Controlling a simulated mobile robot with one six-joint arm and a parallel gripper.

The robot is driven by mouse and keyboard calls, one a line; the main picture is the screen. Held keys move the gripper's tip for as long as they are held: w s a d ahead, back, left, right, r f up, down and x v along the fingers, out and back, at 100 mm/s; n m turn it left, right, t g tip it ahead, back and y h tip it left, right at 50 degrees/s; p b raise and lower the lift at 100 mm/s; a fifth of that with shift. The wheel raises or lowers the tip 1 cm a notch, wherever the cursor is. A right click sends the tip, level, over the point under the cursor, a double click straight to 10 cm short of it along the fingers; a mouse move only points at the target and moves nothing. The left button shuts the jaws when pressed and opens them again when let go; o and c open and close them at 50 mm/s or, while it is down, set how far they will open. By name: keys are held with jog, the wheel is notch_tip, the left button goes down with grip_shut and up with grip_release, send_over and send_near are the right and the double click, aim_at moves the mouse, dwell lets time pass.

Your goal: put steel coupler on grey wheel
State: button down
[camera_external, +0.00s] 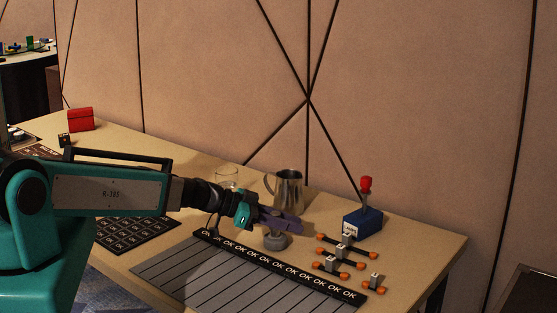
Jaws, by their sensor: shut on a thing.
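My gripper (282,220), with purple fingers, is over the far edge of the striped mat and shut on the steel coupler. The coupler is mostly hidden by the fingers, and its outline is hard to make out. The grey wheel (277,241), a small round dark grey piece, sits on the table directly under the fingers. I cannot tell whether the coupler touches the wheel.
A metal jug (288,190) and a clear glass (227,176) stand just behind my gripper. A blue box with a red-knobbed lever (363,221) is to the right. Several grey blocks with orange ends (331,264) lie front right. The striped mat (205,268) is clear.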

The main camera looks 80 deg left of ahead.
jog(key=shift+f+b, duration=0.15)
jog(key=shift+b, duration=0.2)
jog(key=c, duration=1.5)
grip_release()
jog(key=shift+r+p, duration=0.2)
jog(key=shift+p, duration=0.15)
jog(key=shift+s, duration=0.1)
jog(key=v, duration=0.6)
jog(key=shift+s+r, duration=0.1)
jog(key=shift+r, duration=0.15)
jog(key=shift+p+v, duration=2.7)
jog(key=shift+p, duration=1.1)
jog(key=shift+f, duration=0.25)
